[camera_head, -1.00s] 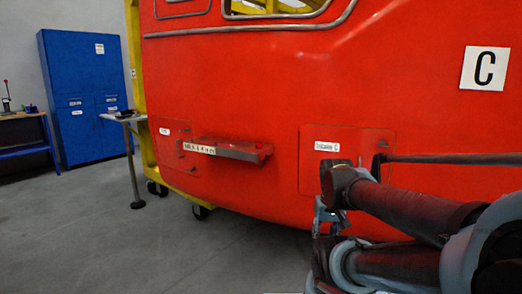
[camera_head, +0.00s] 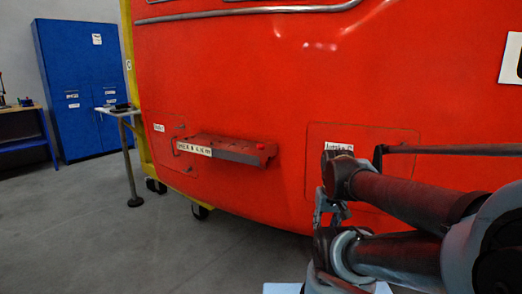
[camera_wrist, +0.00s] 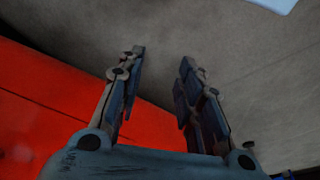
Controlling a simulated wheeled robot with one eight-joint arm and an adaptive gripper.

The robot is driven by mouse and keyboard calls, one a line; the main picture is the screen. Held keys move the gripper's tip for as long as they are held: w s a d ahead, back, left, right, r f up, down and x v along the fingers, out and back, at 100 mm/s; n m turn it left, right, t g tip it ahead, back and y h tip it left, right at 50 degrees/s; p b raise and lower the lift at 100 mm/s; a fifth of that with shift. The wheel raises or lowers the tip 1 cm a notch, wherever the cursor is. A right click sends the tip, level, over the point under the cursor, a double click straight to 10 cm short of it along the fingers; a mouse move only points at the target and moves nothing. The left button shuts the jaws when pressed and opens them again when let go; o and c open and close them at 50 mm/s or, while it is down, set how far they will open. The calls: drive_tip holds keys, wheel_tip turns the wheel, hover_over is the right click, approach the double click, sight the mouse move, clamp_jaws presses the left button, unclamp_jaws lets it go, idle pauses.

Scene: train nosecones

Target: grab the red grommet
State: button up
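A small red piece, likely the red grommet (camera_head: 260,146), sits at the right end of a narrow labelled shelf (camera_head: 228,155) on the red nosecone in the head view. It is too small to make out its shape. My gripper (camera_wrist: 162,56) shows in the wrist view with its two fingers apart and nothing between them. It points at bare grey floor, with the red nosecone at the left. The grommet is not in the wrist view. In the head view my folded arm is at the lower right, well to the right of the shelf.
The red nosecone (camera_head: 240,80) fills the middle and right. A small stand table (camera_head: 122,113), a blue cabinet (camera_head: 85,85) and a workbench (camera_head: 22,141) are at the left. The grey floor (camera_head: 100,235) in front of the shelf is clear.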

drive_tip(key=o, duration=0.3)
drive_tip(key=shift+o, duration=0.9)
drive_tip(key=r, duration=0.2)
drive_tip(key=shift+a+r+m, duration=0.25)
drive_tip(key=shift+r+m, duration=0.05)
drive_tip(key=shift+r, duration=0.05)
wheel_tip(320, 180, up, 33)
drive_tip(key=m+g, duration=0.2)
drive_tip(key=m, duration=1.7)
hover_over(261, 144)
wheel_tip(261, 144, down, 17)
drive_tip(key=shift+s+r, duration=0.1)
drive_tip(key=shift+r, duration=0.1)
